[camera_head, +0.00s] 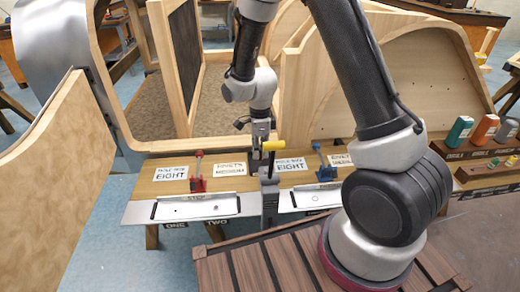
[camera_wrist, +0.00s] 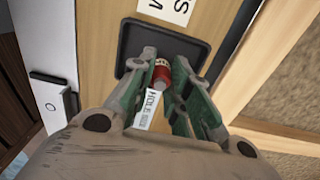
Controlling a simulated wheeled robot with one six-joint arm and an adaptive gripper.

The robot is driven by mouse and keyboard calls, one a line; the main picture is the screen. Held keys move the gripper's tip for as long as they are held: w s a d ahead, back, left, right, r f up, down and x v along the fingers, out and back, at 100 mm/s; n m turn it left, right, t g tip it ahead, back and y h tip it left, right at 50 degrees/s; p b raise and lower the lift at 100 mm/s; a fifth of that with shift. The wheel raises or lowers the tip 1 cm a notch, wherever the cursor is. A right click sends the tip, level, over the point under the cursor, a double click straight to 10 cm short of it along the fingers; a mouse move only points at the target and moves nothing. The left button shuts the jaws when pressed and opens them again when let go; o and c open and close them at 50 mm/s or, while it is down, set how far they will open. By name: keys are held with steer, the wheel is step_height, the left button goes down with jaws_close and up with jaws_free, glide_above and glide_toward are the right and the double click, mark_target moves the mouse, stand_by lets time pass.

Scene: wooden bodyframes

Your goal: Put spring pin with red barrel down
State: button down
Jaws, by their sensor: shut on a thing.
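The spring pin with the red barrel (camera_wrist: 161,72) shows between my fingertips in the wrist view, with a short silvery part at its near end. My gripper (camera_wrist: 166,78) is shut on it, one green-and-grey finger on each side. The pin is over a shallow dark tray (camera_wrist: 130,42); I cannot tell whether it touches the tray. The pin cannot be made out there.
The bench (camera_head: 234,185) carries label cards, a red clamp (camera_head: 197,184) and a blue clamp (camera_head: 325,172). Large wooden frames (camera_head: 40,155) rise at the left and behind. Bottles (camera_head: 459,132) stand at the right.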

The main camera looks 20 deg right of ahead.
steer(key=shift+f, duration=0.15)
steer(key=c, duration=1.3)
jaws_free()
steer(key=shift+c, duration=0.2)
steer(key=s+d+r+n+t, duration=0.1)
steer(key=s+d+r+n, duration=0.1)
steer(key=r, duration=0.8)
steer(key=s+d+r+n, duration=0.1)
steer(key=d+r+n, duration=0.1)
steer(key=r, duration=0.8)
steer(key=s+d+r+n+t, duration=0.1)
steer(key=s+d+r+n, duration=0.2)
steer(key=s+n, duration=0.2)
steer(key=s+d+r+n+t, duration=0.1)
steer(key=s+d+r+n, duration=0.3)
steer(key=s, duration=0.5)
steer(key=s+d+r+n+t, duration=0.1)
steer(key=s+d+r+n, duration=0.2)
steer(key=s+n, duration=0.4)
steer(key=shift+d+r, duration=0.35)
steer(key=shift+r, duration=0.15)
